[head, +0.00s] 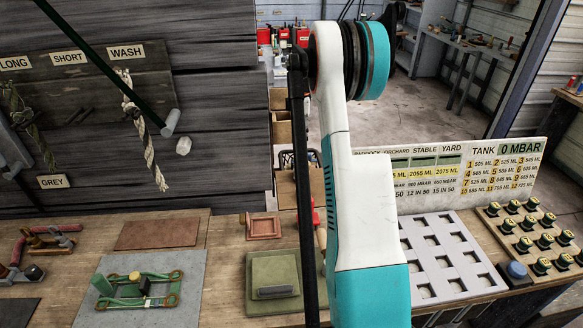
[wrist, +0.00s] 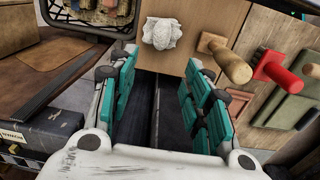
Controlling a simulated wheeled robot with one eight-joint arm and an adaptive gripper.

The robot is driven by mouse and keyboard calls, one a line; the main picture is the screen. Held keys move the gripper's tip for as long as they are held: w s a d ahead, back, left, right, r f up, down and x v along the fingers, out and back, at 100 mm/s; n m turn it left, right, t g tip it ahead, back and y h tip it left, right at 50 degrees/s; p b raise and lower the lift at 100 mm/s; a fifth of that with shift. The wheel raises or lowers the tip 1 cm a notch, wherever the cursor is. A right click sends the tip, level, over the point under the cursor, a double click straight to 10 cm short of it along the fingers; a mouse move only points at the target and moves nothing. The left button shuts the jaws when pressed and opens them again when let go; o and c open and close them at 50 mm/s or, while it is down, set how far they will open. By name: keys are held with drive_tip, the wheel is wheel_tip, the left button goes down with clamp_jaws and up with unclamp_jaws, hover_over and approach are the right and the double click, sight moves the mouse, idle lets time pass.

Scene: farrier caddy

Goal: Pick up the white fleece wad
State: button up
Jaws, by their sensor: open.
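The white fleece wad (wrist: 161,33) shows in the wrist view at the top middle. It is a small crumpled lump on a plain tan wooden surface (wrist: 178,66). My gripper (wrist: 160,65) is open and empty, with its teal-padded fingers on the left and right of the picture. The wad lies beyond the fingertips, roughly in line with the gap between them, and nothing touches it. In the head view I cannot make out the wad or my gripper; my white and teal arm stands across the middle.
Close right of the wad are a wooden-handled tool (wrist: 228,60) and a red-handled tool (wrist: 283,72). A wire basket (wrist: 88,28) is at left. On the bench, a green frame (head: 140,290) and a grey grid tray (head: 450,255) flank my arm; a signboard (head: 470,165) stands behind.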

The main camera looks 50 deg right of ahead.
drive_tip(key=d+f, duration=0.1)
drive_tip(key=b, duration=0.2)
hover_over(300, 167)
wheel_tip(300, 167, down, 8)
drive_tip(key=shift+d+f, duration=0.15)
drive_tip(key=shift+f, duration=0.1)
drive_tip(key=shift+s+f+b, duration=0.2)
drive_tip(key=shift+f+b, duration=0.8)
drive_tip(key=shift+f, duration=1.65)
drive_tip(key=shift+r, duration=0.1)
clamp_jaws()
